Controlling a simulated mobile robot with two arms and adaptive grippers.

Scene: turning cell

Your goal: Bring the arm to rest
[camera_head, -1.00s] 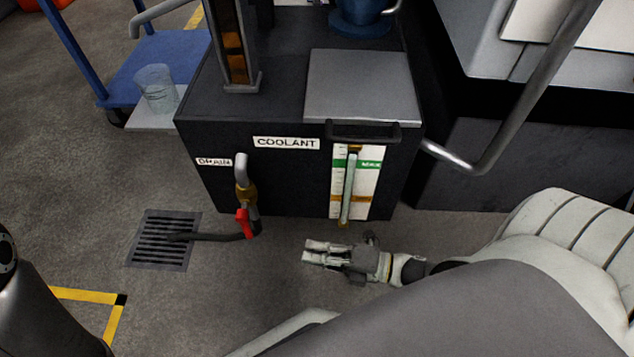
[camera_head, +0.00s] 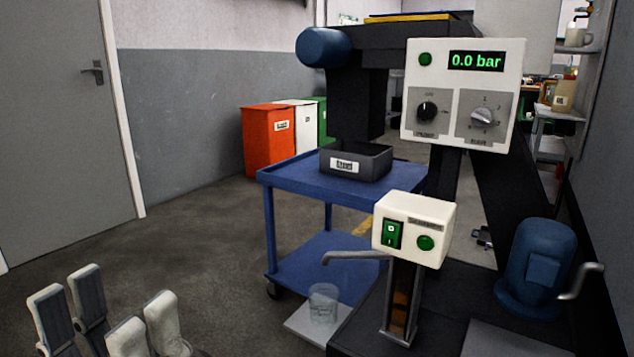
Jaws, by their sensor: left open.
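My left gripper (camera_head: 104,305) is at the bottom left of the head view. Its pale fingers with grey pads point upward and stand apart. It is open and nothing shows between the fingers. Bare floor lies behind it, and it touches nothing that I can see. The rest of the left arm is below the picture's edge. My right gripper and arm are out of view.
A blue cart (camera_head: 330,181) with a black bin (camera_head: 370,165) stands at the centre. A clear beaker (camera_head: 323,302) is beside the machine's white switch box (camera_head: 414,228). A display panel (camera_head: 463,95) reads 0.0 bar. Floor at left is clear.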

